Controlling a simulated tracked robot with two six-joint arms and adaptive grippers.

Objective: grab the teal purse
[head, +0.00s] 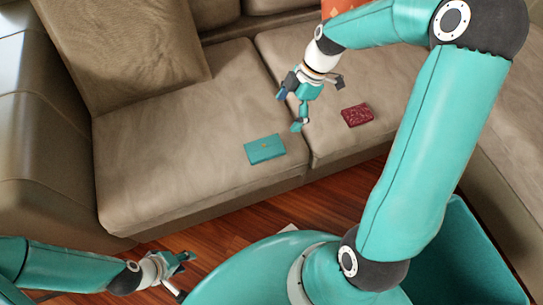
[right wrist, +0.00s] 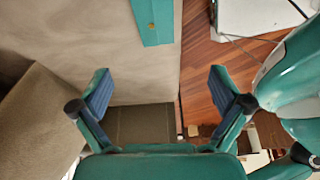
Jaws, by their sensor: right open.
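The teal purse (head: 265,149) lies flat on the left seat cushion of the sofa, near its front edge, with a small gold clasp. In the right wrist view the purse (right wrist: 153,22) shows at the top edge, partly cut off, beyond the fingertips. My right gripper (head: 292,110) is open and empty, above the sofa, up and to the right of the purse in the head view. Its two fingers are spread wide in the wrist view (right wrist: 160,88). My left gripper (head: 186,276) is open and empty, low at the left over the floor.
A dark red patterned purse (head: 357,115) lies on the right seat cushion. A large brown cushion (head: 130,50) leans at the back left. Wooden floor (head: 215,235) lies before the sofa.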

